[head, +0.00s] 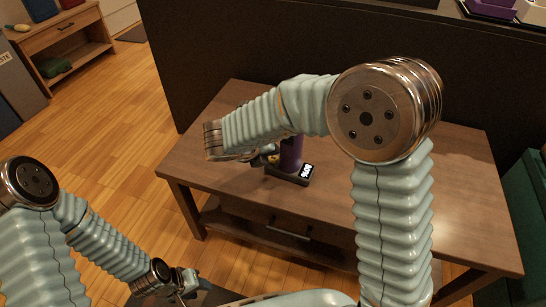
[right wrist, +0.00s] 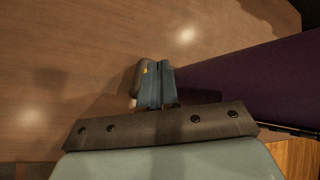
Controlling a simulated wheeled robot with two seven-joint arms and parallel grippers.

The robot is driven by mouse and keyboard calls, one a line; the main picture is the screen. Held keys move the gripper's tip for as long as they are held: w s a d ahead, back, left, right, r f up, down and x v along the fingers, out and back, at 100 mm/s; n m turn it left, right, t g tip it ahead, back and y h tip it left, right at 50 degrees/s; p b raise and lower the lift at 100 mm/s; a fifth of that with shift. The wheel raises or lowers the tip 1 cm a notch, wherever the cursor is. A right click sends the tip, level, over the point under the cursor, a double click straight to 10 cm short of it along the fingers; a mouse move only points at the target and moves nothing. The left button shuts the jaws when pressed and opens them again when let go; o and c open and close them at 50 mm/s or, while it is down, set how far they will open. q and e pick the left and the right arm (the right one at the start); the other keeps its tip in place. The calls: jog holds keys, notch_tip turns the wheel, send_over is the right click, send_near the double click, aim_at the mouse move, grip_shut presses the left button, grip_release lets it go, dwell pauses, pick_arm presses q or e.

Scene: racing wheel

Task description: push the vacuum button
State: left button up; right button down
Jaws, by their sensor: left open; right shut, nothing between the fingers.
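The vacuum (head: 291,156) is a purple upright body on a dark base with a small lit display (head: 306,171). It stands on the brown wooden table, and my right arm hides its upper part. In the right wrist view a large purple surface of the vacuum (right wrist: 255,80) fills the right side. My right gripper (right wrist: 153,72) is shut and empty, just left of that purple surface; I cannot tell whether they touch. In the head view it is mostly hidden by my arm. I cannot make out the button. My left gripper (head: 190,284) is open, low in front of the table.
The table (head: 455,200) is clear on its right side and has a drawer below. A dark partition (head: 260,50) stands behind it. A green box (head: 525,220) is at the right edge. A small wooden shelf unit (head: 60,38) stands at the far left.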

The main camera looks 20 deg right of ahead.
aim_at(271, 160)
dwell(0.6)
jog(key=shift+f, duration=0.5)
jog(key=shift+r, duration=0.1)
jog(key=shift+r+p, duration=0.3)
jog(key=shift+r, duration=0.1)
dwell(0.3)
notch_tip(271, 160, up, 6)
jog(key=p, duration=0.5)
dwell(0.5)
